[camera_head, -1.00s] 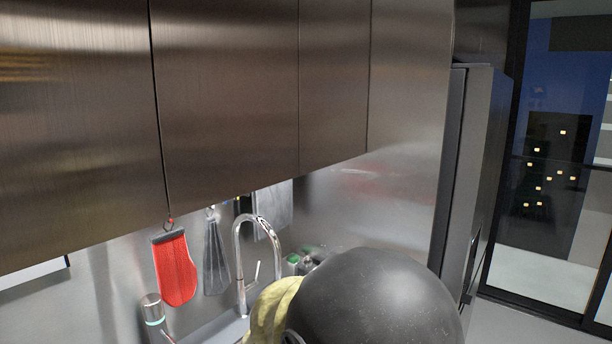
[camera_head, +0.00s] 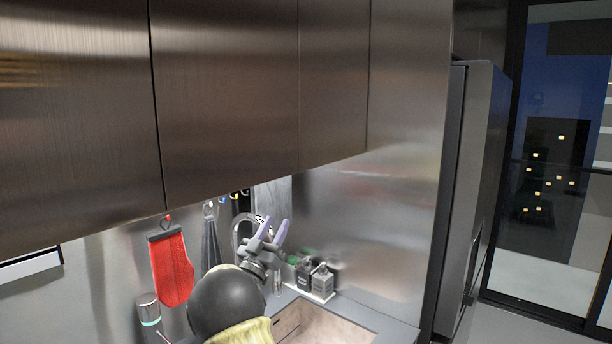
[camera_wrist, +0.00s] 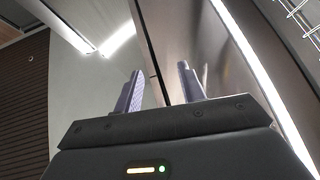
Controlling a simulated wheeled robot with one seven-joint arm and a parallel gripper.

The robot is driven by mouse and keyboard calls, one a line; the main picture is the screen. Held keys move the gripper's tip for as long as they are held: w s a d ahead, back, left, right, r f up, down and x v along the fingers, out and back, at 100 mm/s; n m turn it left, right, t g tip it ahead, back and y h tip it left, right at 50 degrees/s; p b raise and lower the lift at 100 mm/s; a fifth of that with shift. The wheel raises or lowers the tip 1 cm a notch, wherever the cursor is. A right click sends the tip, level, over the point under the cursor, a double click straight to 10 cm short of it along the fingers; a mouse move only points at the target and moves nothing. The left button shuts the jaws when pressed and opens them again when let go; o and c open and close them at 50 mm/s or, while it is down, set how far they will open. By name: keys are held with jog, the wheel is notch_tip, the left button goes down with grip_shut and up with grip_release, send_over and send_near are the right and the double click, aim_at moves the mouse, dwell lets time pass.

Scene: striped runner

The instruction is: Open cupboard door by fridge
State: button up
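The brushed-metal upper cupboard door nearest the fridge (camera_head: 333,85) is the narrow panel at the right end of the row in the head view, and it looks shut. The tall dark fridge (camera_head: 472,190) stands further right. I cannot tell how far the fingertips are from the door.
A red mitt (camera_head: 172,268) and dark utensils hang under the cupboards at left. Bottles (camera_head: 318,280) stand on the counter (camera_head: 385,325). A glass door (camera_head: 560,180) is at far right.

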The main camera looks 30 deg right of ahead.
aim_at(305, 170)
jog(key=shift+s+a+r+m+g+h, duration=0.15)
jog(key=shift+s+m+g+h, duration=0.15)
jog(key=shift+m+g+h, duration=0.3)
jog(key=shift+s+r+m+g+h, duration=0.15)
jog(key=shift+s+m+g+h, duration=0.1)
jog(key=shift+m+g+h, duration=0.3)
jog(key=shift+s+a+r+m+g+h, duration=0.15)
jog(key=shift+s+m+g+h, duration=0.25)
jog(key=shift+g+h, duration=0.35)
jog(key=shift+w+d+r, duration=0.1)
jog(key=shift+w+d, duration=0.05)
jog(key=p+x, duration=0.9)
jog(key=x, duration=0.7)
jog(key=shift+d+r, duration=0.2)
jog(key=shift+r, duration=0.05)
jog(key=shift+w+d+r, duration=0.1)
jog(key=shift+d+r, duration=0.05)
jog(key=shift+d, duration=0.15)
jog(key=shift+c, duration=0.4)
grip_shut()
